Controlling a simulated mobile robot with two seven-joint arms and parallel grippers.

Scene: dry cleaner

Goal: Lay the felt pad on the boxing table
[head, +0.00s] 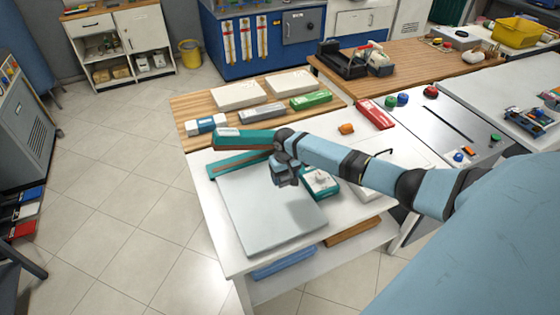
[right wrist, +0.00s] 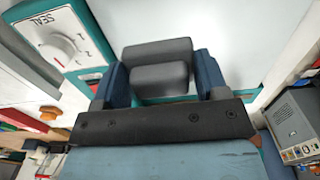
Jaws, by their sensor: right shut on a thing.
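My right gripper (head: 286,179) hangs over the far part of a pale flat plate on the white table, beside a teal sealer. In the right wrist view its blue fingers (right wrist: 160,75) stand on either side of a grey two-part block, which looks like the felt pad (right wrist: 157,50). The gripper is shut on it, above the pale plate. In the head view the block is hard to tell from the fingers. A wood-topped table (head: 185,104) with flat white boxes is behind the white table; I cannot tell for sure that it is the boxing table. My left gripper is out of view.
The sealer's dial panel (head: 320,184) is right beside the gripper, and its teal arm (head: 243,138) is behind. A green box (head: 310,100), a grey box (head: 255,115) and a blue-and-white item (head: 206,124) crowd the wooden top. A red box (head: 375,114) lies to the right.

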